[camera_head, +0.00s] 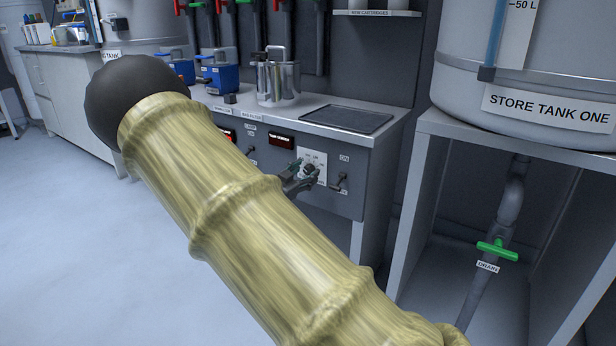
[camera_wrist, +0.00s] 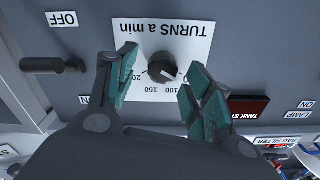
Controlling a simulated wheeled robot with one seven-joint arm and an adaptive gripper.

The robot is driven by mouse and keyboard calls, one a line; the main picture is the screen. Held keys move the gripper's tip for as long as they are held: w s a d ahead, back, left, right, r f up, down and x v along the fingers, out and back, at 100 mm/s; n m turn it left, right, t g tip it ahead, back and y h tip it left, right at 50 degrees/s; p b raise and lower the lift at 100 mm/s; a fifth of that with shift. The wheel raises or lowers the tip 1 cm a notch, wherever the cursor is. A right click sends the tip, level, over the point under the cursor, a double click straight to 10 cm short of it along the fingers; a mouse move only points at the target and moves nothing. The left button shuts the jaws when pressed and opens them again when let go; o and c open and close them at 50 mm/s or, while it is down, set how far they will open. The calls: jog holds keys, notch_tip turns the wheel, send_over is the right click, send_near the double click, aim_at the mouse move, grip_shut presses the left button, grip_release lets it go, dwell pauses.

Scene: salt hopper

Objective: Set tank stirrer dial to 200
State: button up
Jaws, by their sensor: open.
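The stirrer dial (camera_wrist: 161,66) is a small black round knob on a white scale plate (camera_wrist: 185,28) marked "TURNS a min", upside down in the wrist view. Numbers 100, 150 and a partly hidden 20… show on its scale. A light pointer mark on the knob appears to face the lower right, between the right-hand end and 100. My gripper (camera_wrist: 161,76) is open, with one teal finger pad each side of the knob and gaps visible. In the head view, my gripper (camera_head: 300,182) is at the dial plate (camera_head: 319,158) on the bench front; my arm hides part of the panel.
A lever switch (camera_wrist: 45,65) with an OFF label stands beside the plate. A red display (camera_wrist: 248,108) is on the other side. Store tank one (camera_head: 540,60) and a green drain valve (camera_head: 497,250) are at right.

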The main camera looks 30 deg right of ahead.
jog(key=shift+w+d, duration=0.35)
jog(key=shift+d, duration=0.2)
jog(key=shift+c, duration=0.2)
jog(key=c, duration=1)
